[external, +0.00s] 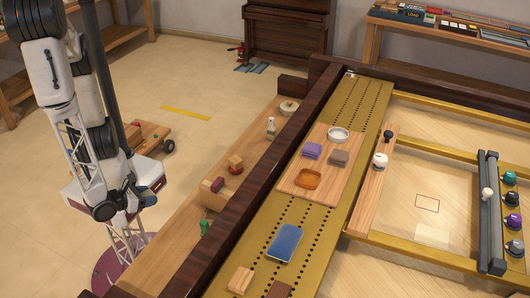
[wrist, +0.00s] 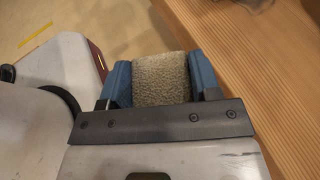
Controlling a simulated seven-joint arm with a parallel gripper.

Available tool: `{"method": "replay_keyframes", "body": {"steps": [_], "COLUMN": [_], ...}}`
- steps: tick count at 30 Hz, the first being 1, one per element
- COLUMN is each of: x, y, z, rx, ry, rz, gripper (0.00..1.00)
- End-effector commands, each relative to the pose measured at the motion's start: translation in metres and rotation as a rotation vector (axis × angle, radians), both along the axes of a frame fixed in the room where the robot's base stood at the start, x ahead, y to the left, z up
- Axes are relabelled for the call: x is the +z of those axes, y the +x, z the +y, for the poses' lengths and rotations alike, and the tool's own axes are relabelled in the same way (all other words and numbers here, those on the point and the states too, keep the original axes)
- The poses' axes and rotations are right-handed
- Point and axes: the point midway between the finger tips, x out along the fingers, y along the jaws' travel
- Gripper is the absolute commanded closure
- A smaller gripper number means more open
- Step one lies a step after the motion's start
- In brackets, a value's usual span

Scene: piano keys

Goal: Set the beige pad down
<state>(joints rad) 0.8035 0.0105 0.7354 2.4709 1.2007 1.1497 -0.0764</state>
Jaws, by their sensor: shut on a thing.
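The beige pad (wrist: 162,78) is a rough, speckled block in the wrist view. It sits between the two blue fingers of my gripper (wrist: 163,82), which are shut on it from both sides. Its lower end is hidden behind the dark bar of my wrist. In the external view my gripper (external: 152,190) hangs at the left, beside the long wooden shelf and over the floor side. The pad cannot be made out there.
A wooden shelf (external: 185,255) carries blocks and small parts. Past a dark beam (external: 262,185), a gold perforated rail (external: 325,225) holds a wooden board (external: 290,182), a blue pad (external: 285,243) and small blocks. A wheeled cart (external: 150,135) stands behind my arm.

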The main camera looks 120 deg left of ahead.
Motion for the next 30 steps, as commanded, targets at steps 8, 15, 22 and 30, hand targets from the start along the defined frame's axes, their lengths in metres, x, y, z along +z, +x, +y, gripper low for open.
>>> {"method": "replay_keyframes", "body": {"steps": [8,15,22,30], "x": [0.027,0.06,0.08,0.093], "y": [0.0,0.001,0.0,0.0], "z": [0.0,0.0,0.0,0.0], "rx": [-0.001,-0.001,-0.001,0.0], "ry": [-0.002,-0.002,-0.001,-0.002], "rz": [-0.002,-0.003,-0.001,-0.002], "gripper": [0.66,0.66,0.66,0.66]}}
